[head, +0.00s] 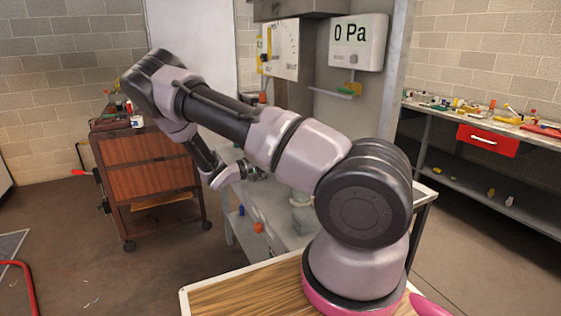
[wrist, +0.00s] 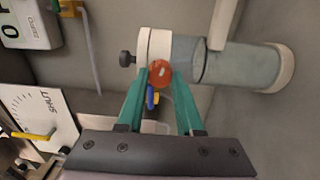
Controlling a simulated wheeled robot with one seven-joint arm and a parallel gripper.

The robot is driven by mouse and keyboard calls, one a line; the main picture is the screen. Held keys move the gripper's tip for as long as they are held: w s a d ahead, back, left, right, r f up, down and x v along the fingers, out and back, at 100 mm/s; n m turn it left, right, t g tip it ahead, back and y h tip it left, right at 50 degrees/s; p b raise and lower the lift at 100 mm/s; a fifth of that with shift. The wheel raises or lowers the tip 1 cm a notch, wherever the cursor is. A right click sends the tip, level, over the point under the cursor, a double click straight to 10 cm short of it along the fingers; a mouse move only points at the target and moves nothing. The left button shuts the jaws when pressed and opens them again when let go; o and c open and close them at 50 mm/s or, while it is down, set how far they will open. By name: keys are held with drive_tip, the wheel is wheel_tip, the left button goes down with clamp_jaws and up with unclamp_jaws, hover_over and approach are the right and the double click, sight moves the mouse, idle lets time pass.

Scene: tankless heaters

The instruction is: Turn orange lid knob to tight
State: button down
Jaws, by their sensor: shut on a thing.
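The orange lid knob (wrist: 160,73) is round and sits between the tips of my gripper's teal fingers in the wrist view. My gripper (wrist: 158,77) is shut on it, one finger on each side. The knob lies in front of the white lid (wrist: 145,48) of a clear grey cylinder (wrist: 240,65). In the head view my gripper (head: 257,173) is small and partly hidden near the bench, and I cannot make out the knob in its jaws. The cylinder (head: 302,217) shows partly behind my arm.
A black side knob (wrist: 127,58) sticks out beside the lid. A small blue and yellow piece (wrist: 152,98) shows between the fingers. A display reading 0 Pa (head: 357,42) and a dial panel (head: 281,48) hang above the bench. A brown cart (head: 150,170) stands left.

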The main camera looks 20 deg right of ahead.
drive_tip(key=shift+m, duration=0.5)
drive_tip(key=c, duration=0.6)
unclamp_jaws()
drive_tip(key=shift+o, duration=0.2)
drive_tip(key=shift+a, duration=0.1)
drive_tip(key=a, duration=1)
drive_tip(key=shift+s+a+f, duration=0.15)
drive_tip(key=shift+a+f, duration=0.1)
drive_tip(key=shift+a, duration=0.1)
drive_tip(key=shift+r, duration=0.1)
